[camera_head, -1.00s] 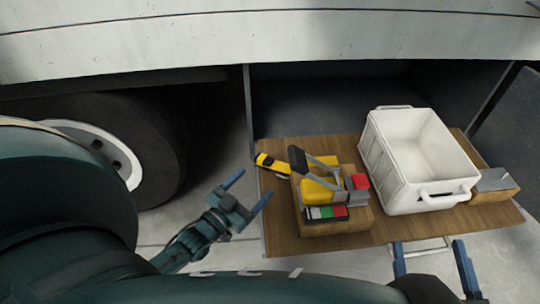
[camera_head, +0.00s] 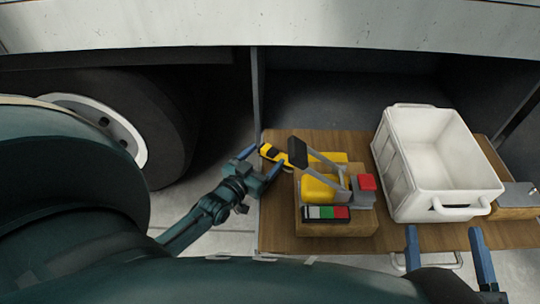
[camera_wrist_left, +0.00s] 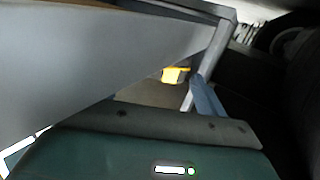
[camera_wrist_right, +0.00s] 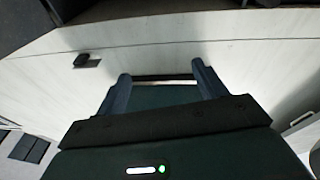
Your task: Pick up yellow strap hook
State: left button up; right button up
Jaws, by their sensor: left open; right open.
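A yellow-and-black piece (camera_head: 272,153), which looks like the strap hook, lies at the left edge of the wooden table (camera_head: 280,230) in the head view. My left gripper (camera_head: 267,156) is open, its fingertips close around or just over this piece; I cannot tell whether they touch it. A yellow patch (camera_wrist_left: 175,75) shows beyond a blue finger in the left wrist view; I cannot tell which yellow thing it is. My right gripper (camera_head: 443,230) is open and empty in front of the table, below the white crate. It also shows empty in the right wrist view (camera_wrist_right: 161,70).
A wooden block (camera_head: 340,228) beside the hook carries yellow parts, a grey-black lever (camera_head: 298,152) and a red piece (camera_head: 367,181). A white crate (camera_head: 390,195) stands on the table's right, with another small block (camera_head: 515,210) beyond. A truck wheel (camera_head: 100,120) is left of the table.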

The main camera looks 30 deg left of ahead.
aim_at(272, 147)
pick_arm(q)
jog(key=w+b, duration=0.2)
jog(key=w, duration=0.3)
jog(key=shift+w+a+r, duration=0.1)
jog(key=shift+a, duration=0.05)
jog(key=c, duration=1.1)
